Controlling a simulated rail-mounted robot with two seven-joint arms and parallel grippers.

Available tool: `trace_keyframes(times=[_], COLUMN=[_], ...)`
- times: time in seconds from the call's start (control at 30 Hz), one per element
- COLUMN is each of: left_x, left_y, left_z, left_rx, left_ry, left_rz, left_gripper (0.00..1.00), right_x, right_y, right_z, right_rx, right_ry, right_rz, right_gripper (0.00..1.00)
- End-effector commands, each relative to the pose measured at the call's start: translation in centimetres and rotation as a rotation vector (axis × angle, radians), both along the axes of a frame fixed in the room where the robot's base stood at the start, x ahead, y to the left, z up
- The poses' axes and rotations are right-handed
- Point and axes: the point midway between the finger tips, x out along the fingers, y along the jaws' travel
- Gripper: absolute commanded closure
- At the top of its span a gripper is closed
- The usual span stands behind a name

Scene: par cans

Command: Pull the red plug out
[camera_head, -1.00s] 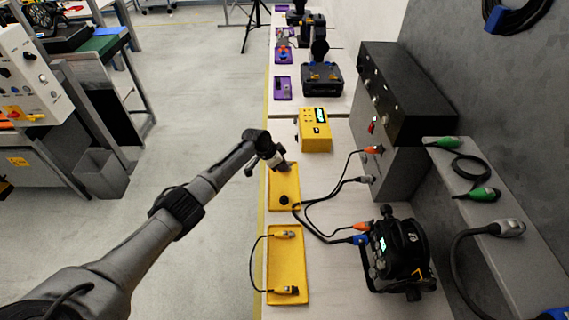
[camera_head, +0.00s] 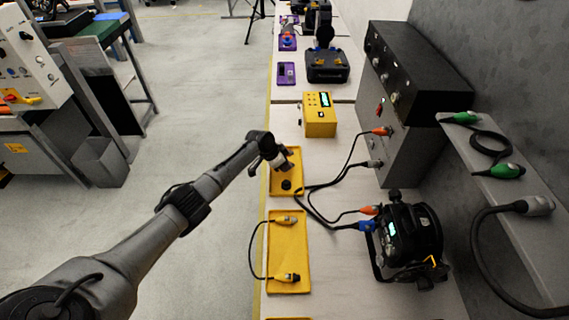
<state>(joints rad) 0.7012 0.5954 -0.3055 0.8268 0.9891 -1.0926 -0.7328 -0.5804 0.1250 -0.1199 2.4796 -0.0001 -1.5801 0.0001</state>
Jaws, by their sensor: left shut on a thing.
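The orange-red plug (camera_head: 382,131) sits in the front of the grey-and-black cabinet (camera_head: 400,150), with a black cable running down from it. Another orange-red plug (camera_head: 369,210) is at the black round device (camera_head: 408,240) lower right, beside a blue plug (camera_head: 366,226). My left gripper (camera_head: 282,166) is over the far yellow tray (camera_head: 294,157), well left of both plugs. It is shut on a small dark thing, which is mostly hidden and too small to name. My right gripper is not in view.
A black round piece (camera_head: 286,185) lies in the far tray. A near yellow tray (camera_head: 289,235) holds a cable with yellow plugs. A yellow box (camera_head: 320,115) stands behind. Green plugs (camera_head: 507,170) lie on the grey shelf at right.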

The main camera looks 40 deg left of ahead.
Motion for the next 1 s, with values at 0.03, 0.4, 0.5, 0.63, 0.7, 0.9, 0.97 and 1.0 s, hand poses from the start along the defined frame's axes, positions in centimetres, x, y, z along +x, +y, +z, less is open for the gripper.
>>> trace_keyframes(times=[0.03, 0.4, 0.5, 0.63, 0.7, 0.9, 0.97, 1.0], left_x=[-0.01, -0.03, -0.03, -0.03, -0.03, -0.04, -0.06, -0.11], left_y=[0.01, 0.04, 0.04, 0.04, 0.04, 0.03, 0.06, 0.10], left_z=[-0.18, -0.24, -0.24, -0.24, -0.24, -0.25, -0.18, -0.05], left_rx=[0.000, 0.000, 0.000, 0.000, 0.000, 0.000, 0.000, 0.000], left_ry=[0.000, 0.000, 0.000, 0.000, 0.000, 0.000, 0.000, 0.000], left_rz=[0.000, 0.001, 0.001, 0.001, 0.001, 0.001, 0.001, 0.000], left_gripper=[1.00, 1.00, 0.67, 0.54, 0.48, 0.46, 0.46, 0.46], right_x=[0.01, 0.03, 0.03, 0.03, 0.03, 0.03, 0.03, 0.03], right_y=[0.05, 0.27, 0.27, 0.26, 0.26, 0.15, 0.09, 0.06], right_z=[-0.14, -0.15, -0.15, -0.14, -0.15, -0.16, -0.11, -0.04], right_rx=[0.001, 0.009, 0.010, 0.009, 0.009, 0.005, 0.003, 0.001], right_ry=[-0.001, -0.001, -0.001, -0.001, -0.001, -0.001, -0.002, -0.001], right_rz=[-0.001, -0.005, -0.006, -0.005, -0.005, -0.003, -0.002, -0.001], right_gripper=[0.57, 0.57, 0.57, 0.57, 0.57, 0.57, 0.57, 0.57])
